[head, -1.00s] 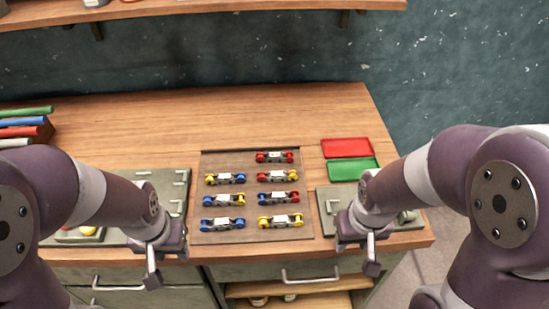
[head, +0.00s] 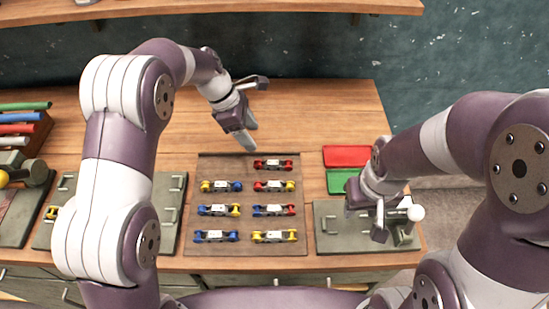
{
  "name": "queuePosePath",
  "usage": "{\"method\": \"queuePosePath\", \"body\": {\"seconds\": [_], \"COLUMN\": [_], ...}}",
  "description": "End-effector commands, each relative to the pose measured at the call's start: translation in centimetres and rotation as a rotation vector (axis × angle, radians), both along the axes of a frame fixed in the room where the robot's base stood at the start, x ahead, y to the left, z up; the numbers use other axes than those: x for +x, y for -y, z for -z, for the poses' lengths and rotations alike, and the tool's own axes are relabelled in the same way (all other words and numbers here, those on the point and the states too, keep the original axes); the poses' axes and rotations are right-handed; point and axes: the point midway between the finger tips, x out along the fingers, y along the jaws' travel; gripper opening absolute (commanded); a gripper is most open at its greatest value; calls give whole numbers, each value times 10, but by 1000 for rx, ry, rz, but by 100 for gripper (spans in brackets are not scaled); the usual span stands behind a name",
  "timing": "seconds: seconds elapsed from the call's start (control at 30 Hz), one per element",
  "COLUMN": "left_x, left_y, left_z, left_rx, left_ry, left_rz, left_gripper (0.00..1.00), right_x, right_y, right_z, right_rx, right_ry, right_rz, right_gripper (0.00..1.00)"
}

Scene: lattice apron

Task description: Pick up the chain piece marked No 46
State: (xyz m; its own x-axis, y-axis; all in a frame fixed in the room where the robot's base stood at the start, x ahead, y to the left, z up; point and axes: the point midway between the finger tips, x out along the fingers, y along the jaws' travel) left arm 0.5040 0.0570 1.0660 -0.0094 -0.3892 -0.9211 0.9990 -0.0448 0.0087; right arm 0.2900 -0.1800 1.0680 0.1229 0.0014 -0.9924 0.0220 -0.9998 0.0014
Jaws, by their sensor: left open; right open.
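Several chain pieces with coloured ends and pale label plates lie in two columns on a brown board; the marks are too small to read, so I cannot tell which is No 46. A red-ended piece (head: 273,164) is at the back right of the board. The left column has yellow-and-blue pieces (head: 221,186) and a front blue piece (head: 216,236). My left gripper (head: 256,115) is open and empty above the board's back edge. My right gripper (head: 367,221) is open and empty, right of the board.
A red tray (head: 346,156) and a green tray (head: 338,182) lie right of the board (head: 247,250). A grey fixture plate (head: 332,238) is under my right gripper. Another plate (head: 172,215) is at left, partly behind my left arm. The back of the table is clear.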

Motion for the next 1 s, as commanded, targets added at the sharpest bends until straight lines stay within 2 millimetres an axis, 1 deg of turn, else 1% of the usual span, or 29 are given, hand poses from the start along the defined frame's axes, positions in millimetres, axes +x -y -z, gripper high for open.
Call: {"method": "queuePosePath", "body": {"seconds": [0.07, 0.23, 0.3, 0.37, 0.47, 0.57, 0.63, 0.73, 0.93, 0.97, 1.0], "left_x": [-1, -2, -1, -1, -1, -2, -1, -1, -1, -1, -1], "left_y": [5, 20, 24, 26, 31, 37, 42, 46, 46, 46, 46], "left_z": [11, 47, 58, 64, 74, 92, 105, 114, 116, 116, 116], "left_rx": [1, 3, 3, 3, 3, 4, 4, 3, 4, 4, 4], "left_ry": [-11, -11, -8, -6, -8, -7, -6, -4, -3, -3, -3], "left_rz": [-14, -13, -13, -13, -13, -13, -12, -12, -13, -13, -13], "left_gripper": [62, 62, 62, 62, 62, 62, 62, 62, 62, 55, 42], "right_x": [0, 0, 0, 0, 0, 0, 0, 0, 0, 0, 0], "right_y": [0, 0, 0, 0, 0, 0, 0, 0, 0, 0, 0], "right_z": [-3, -10, -12, -12, -18, -27, -28, -29, -28, -28, -28], "right_rx": [0, 0, 0, 0, 0, 0, 0, 0, 0, 0, 0], "right_ry": [0, 0, 0, 0, 0, 1, 1, 0, 0, 0, 0], "right_rz": [0, 0, 0, 0, 0, 0, 0, 0, 0, 0, 0], "right_gripper": [43, 43, 43, 43, 43, 43, 43, 43, 43, 43, 43]}}
